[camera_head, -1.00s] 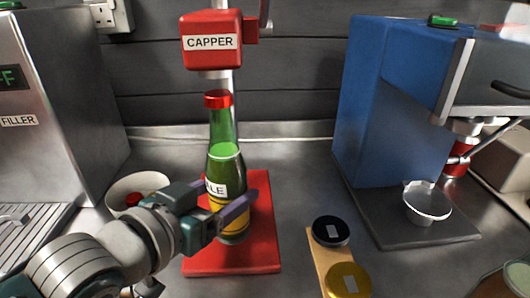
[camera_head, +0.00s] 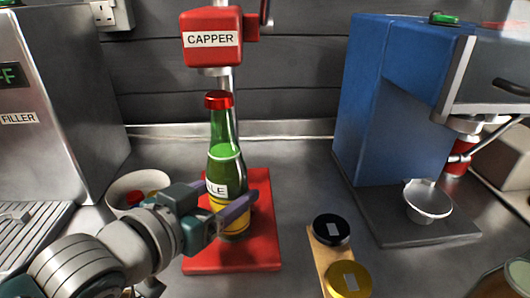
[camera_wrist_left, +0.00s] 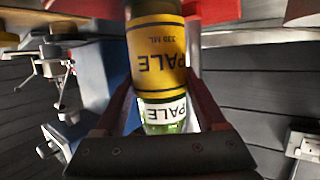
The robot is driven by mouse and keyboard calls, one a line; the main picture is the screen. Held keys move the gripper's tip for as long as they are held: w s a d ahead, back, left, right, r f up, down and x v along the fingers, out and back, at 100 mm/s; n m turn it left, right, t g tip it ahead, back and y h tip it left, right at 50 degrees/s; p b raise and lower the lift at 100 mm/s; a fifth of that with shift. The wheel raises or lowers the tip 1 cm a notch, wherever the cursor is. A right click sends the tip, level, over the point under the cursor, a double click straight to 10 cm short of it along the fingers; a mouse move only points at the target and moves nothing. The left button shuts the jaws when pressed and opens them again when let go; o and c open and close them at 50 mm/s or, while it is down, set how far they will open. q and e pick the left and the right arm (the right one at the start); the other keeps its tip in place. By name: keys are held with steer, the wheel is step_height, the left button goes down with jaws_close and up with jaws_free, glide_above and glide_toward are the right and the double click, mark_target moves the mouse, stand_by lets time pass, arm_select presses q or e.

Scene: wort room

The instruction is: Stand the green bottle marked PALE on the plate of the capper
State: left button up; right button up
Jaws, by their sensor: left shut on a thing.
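The green bottle marked PALE (camera_head: 225,165) has a red cap, a white neck label and a yellow body label. It is upright over the red plate of the capper (camera_head: 263,238), below the red capper head (camera_head: 211,38). My left gripper (camera_head: 232,207) is shut around the bottle's body. In the left wrist view the bottle (camera_wrist_left: 157,62) fills the space between the fingers, its PALE labels upside down. I cannot tell whether the bottle's base touches the plate. My right gripper is not in view.
The steel filler (camera_head: 45,90) stands at the left. A white bowl (camera_head: 124,186) with coloured caps sits behind my left arm. A blue machine (camera_head: 395,100) stands at the right. A wooden board (camera_head: 317,262) bears a black and a yellow lid in front right of the plate.

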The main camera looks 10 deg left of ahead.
arm_select(q)
steer(key=shift+r, duration=0.1)
steer(key=o, duration=0.9)
steer(key=shift+f, duration=0.2)
steer(key=s+a+r+g+y+p, duration=0.1)
steer(key=s+a+g, duration=0.15)
steer(key=s, duration=0.65)
steer(key=s+a+r+n+g+y+p, duration=0.15)
steer(key=s+g, duration=0.25)
steer(key=s, duration=0.4)
steer(key=s+a+r+g+y+p, duration=0.15)
steer(key=s+g, duration=0.25)
steer(key=s, duration=0.5)
steer(key=r+p, duration=3.8)
steer(key=shift+w+d, duration=0.1)
steer(key=shift+d, duration=0.1)
